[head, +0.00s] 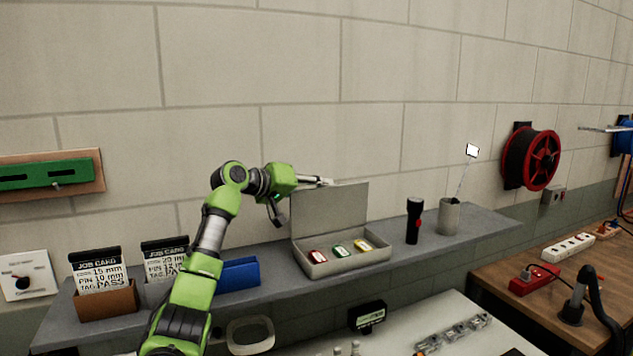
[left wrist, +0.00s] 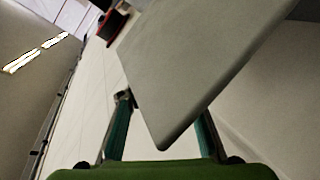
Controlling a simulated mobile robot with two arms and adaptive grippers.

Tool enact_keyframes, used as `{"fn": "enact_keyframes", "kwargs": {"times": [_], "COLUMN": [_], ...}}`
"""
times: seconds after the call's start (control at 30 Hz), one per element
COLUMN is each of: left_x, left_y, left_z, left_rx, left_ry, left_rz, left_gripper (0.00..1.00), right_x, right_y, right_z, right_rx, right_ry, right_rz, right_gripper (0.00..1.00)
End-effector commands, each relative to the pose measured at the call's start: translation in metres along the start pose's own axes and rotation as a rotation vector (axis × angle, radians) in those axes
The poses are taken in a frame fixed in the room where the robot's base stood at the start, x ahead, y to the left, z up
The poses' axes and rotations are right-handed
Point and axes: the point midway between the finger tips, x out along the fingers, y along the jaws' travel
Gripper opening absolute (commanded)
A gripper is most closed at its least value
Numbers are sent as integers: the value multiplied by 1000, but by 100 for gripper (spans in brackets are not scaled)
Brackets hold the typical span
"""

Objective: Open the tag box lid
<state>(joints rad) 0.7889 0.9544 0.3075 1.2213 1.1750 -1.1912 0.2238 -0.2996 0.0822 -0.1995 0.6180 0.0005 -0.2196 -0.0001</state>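The tag box (head: 345,264) is a grey box on the grey shelf. Its lid (head: 335,208) stands raised, close to upright, at the back edge. Red, green and yellow tags (head: 340,250) show inside. My left gripper (head: 303,197) is at the upper left corner of the lid with its fingers spread. In the left wrist view the lid (left wrist: 190,60) reaches in between the two separated fingers (left wrist: 163,125), with its corner near the palm. Whether a finger touches the lid I cannot tell. My right gripper is not in view.
On the shelf (head: 480,222), job cards in a brown holder (head: 108,300) and a blue bin (head: 240,273) stand left of the box. A black flashlight (head: 413,222) and a grey cup (head: 450,217) stand right. A wall reel (head: 532,158) hangs farther right.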

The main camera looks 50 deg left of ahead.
Motion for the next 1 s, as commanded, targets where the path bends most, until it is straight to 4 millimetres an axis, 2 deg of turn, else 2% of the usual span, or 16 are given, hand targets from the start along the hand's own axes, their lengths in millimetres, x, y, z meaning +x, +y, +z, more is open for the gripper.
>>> {"fn": "enact_keyframes", "kwargs": {"times": [0.6, 1.0], "left_x": [-27, -31], "left_y": [57, 66], "left_z": [-61, -69], "left_rx": [0, 0], "left_ry": [6, 3], "left_rz": [3, -1], "left_gripper": [32, 32], "right_x": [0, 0], "right_y": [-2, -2], "right_z": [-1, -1], "right_rx": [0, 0], "right_ry": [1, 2], "right_rz": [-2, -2], "right_gripper": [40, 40]}}
